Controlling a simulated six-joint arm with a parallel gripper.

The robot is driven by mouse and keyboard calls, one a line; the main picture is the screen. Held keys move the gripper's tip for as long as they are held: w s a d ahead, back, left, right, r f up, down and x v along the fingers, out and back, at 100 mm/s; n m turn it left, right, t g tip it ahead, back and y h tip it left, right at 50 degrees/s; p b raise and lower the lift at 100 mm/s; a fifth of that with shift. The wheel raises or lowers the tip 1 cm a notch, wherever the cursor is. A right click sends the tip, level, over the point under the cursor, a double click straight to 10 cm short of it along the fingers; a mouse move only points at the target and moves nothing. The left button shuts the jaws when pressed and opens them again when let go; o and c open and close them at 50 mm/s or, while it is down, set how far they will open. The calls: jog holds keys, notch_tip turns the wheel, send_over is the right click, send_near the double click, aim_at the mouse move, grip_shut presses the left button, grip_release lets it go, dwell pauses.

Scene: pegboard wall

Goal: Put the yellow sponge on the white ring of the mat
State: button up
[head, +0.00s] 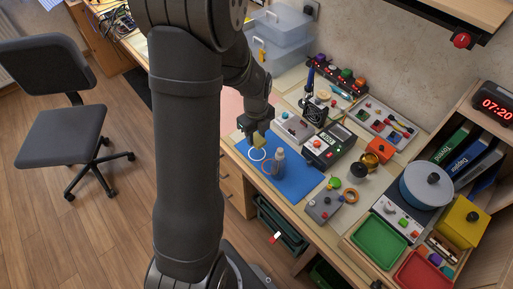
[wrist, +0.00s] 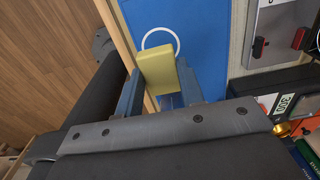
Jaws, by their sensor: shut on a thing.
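My gripper (head: 258,136) is shut on the yellow sponge (wrist: 157,68). In the wrist view the sponge stands between the two blue-grey fingers (wrist: 158,95). In the head view the sponge (head: 259,142) hangs below the fingers, at the left part of the blue mat (head: 295,182). The white ring (head: 257,154) shows just below the sponge in the head view. In the wrist view the white ring (wrist: 160,31) lies beyond the sponge's far end, with its near part hidden by the sponge. The sponge appears to be above the mat; the gap is hard to judge.
A grey box (head: 293,128) and a dark meter (head: 328,147) stand behind the mat. The mat's front right part is clear.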

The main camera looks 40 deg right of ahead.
aim_at(256, 138)
jog(key=shift+f, duration=3.1)
jog(key=shift+f, duration=0.1)
jog(key=o, duration=1)
jog(key=shift+c, duration=0.2)
notch_tip(256, 138, up, 12)
jog(key=shift+r, duration=0.15)
notch_tip(256, 138, down, 12)
jog(key=shift+f, duration=0.2)
jog(key=shift+r, duration=1.4)
